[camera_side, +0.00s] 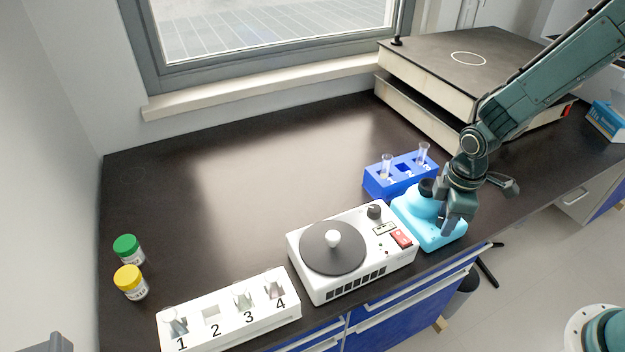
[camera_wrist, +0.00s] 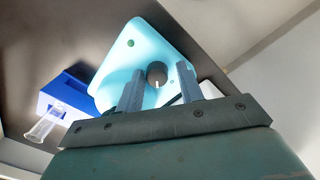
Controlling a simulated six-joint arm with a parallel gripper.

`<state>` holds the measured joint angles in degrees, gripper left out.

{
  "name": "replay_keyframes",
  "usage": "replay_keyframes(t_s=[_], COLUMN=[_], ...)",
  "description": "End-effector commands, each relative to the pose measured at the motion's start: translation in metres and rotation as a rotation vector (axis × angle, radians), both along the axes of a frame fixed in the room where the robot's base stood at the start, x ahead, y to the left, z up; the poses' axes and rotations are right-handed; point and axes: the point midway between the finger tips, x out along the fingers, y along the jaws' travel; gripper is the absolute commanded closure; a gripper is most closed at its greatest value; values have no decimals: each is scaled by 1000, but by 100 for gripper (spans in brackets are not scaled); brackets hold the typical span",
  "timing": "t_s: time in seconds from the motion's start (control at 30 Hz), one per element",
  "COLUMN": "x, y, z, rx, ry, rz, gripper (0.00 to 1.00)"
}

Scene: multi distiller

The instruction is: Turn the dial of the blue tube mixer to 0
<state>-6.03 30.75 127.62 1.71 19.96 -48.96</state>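The light-blue tube mixer (camera_side: 412,222) stands on the dark bench, right of the white centrifuge-like machine. A black round cup (camera_side: 427,187) is on its top. My gripper (camera_side: 456,226) is pointed down at the mixer's right part and covers some of it. In the wrist view the mixer's light-blue body (camera_wrist: 135,60) fills the upper middle. My gripper's two fingers (camera_wrist: 160,69) are apart, with a dark round part (camera_wrist: 157,74) bearing a pale mark between or beyond them. I cannot tell whether they touch it. The dial's setting is not readable.
A blue rack (camera_side: 378,186) with glass tubes stands just behind the mixer; it shows left in the wrist view (camera_wrist: 62,92). The white machine (camera_side: 372,270) is close on the left. A large flat box (camera_side: 450,75) is behind. The left bench is mostly clear.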

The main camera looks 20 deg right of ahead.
Motion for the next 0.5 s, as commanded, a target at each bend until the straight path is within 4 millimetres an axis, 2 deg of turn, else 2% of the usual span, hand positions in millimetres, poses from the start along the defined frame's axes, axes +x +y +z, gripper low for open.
replay_keyframes(t_s=[0.03,0.5], x=[5,7], y=[-3,-3], z=[1,2], rx=[-7,-7], ry=[-14,-20], rz=[-8,-85], gripper=[54,54])
